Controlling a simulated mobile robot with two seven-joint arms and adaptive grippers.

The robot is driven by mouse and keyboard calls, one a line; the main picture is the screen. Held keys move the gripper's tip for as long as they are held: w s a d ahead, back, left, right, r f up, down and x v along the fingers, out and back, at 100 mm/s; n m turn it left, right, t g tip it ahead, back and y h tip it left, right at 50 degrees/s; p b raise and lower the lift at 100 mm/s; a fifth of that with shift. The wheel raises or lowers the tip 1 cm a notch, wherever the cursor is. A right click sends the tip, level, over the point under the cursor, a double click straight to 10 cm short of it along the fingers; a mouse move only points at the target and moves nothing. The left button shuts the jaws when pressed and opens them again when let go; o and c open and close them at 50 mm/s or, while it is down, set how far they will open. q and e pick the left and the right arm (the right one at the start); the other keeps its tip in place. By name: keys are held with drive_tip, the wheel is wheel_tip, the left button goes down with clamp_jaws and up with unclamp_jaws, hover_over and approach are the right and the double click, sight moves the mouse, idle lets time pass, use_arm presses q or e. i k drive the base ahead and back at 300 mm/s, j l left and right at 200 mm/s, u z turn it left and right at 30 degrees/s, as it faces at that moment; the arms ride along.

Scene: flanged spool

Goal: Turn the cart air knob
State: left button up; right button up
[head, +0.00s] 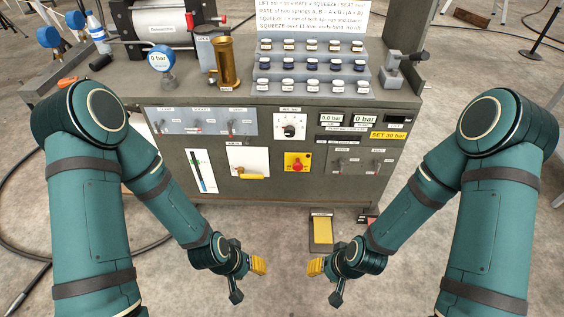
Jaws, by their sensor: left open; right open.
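My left gripper (248,281) is open and empty, low in front of the cart and well apart from the knob. My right gripper (325,282) is open and empty, also low in front and apart from the panel. Nothing covers the knob.
A red button on a yellow plate (297,162) is below the knob, with a yellow handle (251,173) to its left. Toggle switches (232,124) and small displays (331,118) flank it. A brass cylinder (227,62) and stepped rack (312,85) stand on top. A yellow pedal (322,231) is on the floor.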

sight(290, 132)
drive_tip(key=i+j+z, duration=0.3)
drive_tip(key=i+j, duration=0.2)
drive_tip(key=i+j+z, duration=0.3)
drive_tip(key=i+j, duration=0.4)
